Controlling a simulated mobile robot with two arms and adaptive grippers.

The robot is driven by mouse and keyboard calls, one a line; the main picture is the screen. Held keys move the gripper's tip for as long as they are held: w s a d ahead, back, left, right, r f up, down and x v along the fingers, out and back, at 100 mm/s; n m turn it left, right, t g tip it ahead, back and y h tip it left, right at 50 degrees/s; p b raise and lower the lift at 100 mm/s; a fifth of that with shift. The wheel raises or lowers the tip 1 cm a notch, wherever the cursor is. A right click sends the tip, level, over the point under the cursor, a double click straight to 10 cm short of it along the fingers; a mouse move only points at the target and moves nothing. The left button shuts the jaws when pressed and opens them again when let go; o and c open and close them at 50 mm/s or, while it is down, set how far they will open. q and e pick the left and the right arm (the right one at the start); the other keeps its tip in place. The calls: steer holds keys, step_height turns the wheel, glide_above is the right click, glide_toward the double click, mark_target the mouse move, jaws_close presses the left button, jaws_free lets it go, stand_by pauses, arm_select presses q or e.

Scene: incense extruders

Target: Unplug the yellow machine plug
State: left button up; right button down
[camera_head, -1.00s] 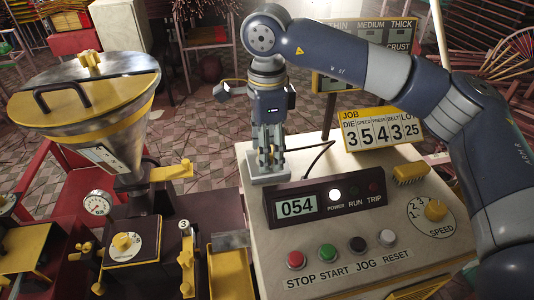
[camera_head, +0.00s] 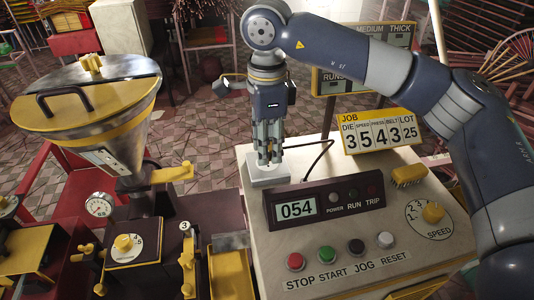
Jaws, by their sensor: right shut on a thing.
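My right gripper (camera_head: 269,158) comes down from above at the back left of the cream control console (camera_head: 350,255). It is shut on the yellow plug (camera_head: 266,154), little of which shows between the fingers. The fingers are just above the pale socket block (camera_head: 268,175); I cannot tell whether the plug's lower end is still in it. A black cable (camera_head: 322,152) runs by the gripper, behind the display. The power lamp (camera_head: 334,195) is dark, while the display (camera_head: 296,208) reads 054. My left gripper is not in view.
A machine with a yellow-lidded hopper (camera_head: 90,90) stands to the left. A yellow job sign (camera_head: 378,130) stands behind the console, and a speed knob (camera_head: 433,213) is at its right. Stop, start, jog and reset buttons line the front. Tiled floor (camera_head: 205,130) lies open behind.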

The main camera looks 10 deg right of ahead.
steer(key=shift+r+p, duration=1.1)
steer(key=shift+r, duration=1.05)
steer(key=shift+f, duration=0.1)
